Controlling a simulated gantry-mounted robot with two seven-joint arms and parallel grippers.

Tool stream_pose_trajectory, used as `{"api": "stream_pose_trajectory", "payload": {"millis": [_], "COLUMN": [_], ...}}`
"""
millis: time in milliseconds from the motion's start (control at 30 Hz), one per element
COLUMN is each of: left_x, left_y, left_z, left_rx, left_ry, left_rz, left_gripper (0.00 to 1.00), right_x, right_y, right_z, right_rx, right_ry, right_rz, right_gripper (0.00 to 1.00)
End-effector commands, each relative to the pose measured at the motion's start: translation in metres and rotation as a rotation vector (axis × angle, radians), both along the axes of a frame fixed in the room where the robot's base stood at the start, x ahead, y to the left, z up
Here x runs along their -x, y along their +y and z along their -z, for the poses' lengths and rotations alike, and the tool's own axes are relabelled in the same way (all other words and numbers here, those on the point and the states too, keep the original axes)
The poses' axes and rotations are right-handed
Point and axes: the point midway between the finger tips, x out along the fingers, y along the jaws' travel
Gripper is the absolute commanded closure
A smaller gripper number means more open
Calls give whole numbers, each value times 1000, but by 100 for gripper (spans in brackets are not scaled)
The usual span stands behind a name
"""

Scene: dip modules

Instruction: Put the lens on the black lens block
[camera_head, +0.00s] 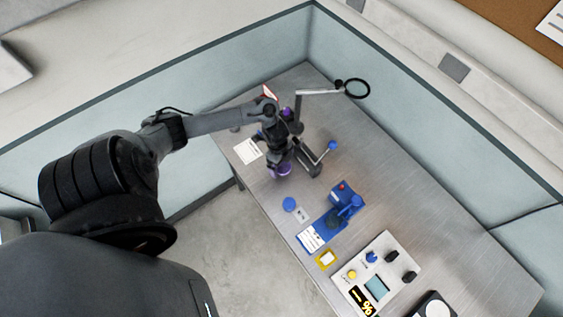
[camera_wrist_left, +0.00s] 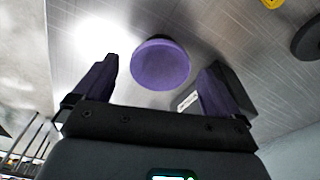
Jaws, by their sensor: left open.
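A round purple lens (camera_wrist_left: 160,66) lies on the metal table, between and just beyond the fingertips of my left gripper (camera_wrist_left: 160,75) in the left wrist view. The gripper is open, with no finger visibly closed on the lens. In the head view the left gripper (camera_head: 281,163) hangs over the left part of the table, with the purple lens (camera_head: 283,173) at its tips. A black block (camera_wrist_left: 237,84) with a small white label stands partly hidden behind the right finger in the wrist view; it looks like the lens block. My right gripper is not in view.
A magnifier on an arm (camera_head: 357,88) stands behind the gripper. A blue-knobbed lever (camera_head: 333,145) is close on its right. A blue disc (camera_head: 289,204), a blue device (camera_head: 342,196) and a grey control panel (camera_head: 376,273) lie toward the front right. A white paper (camera_head: 247,151) lies left.

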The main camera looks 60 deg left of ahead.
Motion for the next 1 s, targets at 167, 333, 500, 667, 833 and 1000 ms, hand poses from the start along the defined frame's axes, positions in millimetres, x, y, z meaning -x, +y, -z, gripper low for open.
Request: {"api": "stream_pose_trajectory", "payload": {"millis": [167, 333, 500, 667, 833, 1000], "left_x": [0, 1, 2, 4, 6, 6], "left_y": [0, 2, 6, 9, 12, 7], "left_z": [-4, -20, -50, -79, -104, -115], "left_rx": [0, -2, -3, -4, -3, 1], "left_ry": [0, -2, -2, -1, -2, -12], "left_rz": [1, 3, 4, 4, 3, 8], "left_gripper": [2, 2, 2, 2, 2, 2], "right_x": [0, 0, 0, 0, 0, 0], "right_y": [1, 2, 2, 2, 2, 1], "right_z": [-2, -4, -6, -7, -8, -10], "right_rx": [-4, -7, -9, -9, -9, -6], "right_ry": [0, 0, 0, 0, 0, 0], "right_rz": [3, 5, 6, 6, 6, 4], "right_gripper": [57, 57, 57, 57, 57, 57]}}
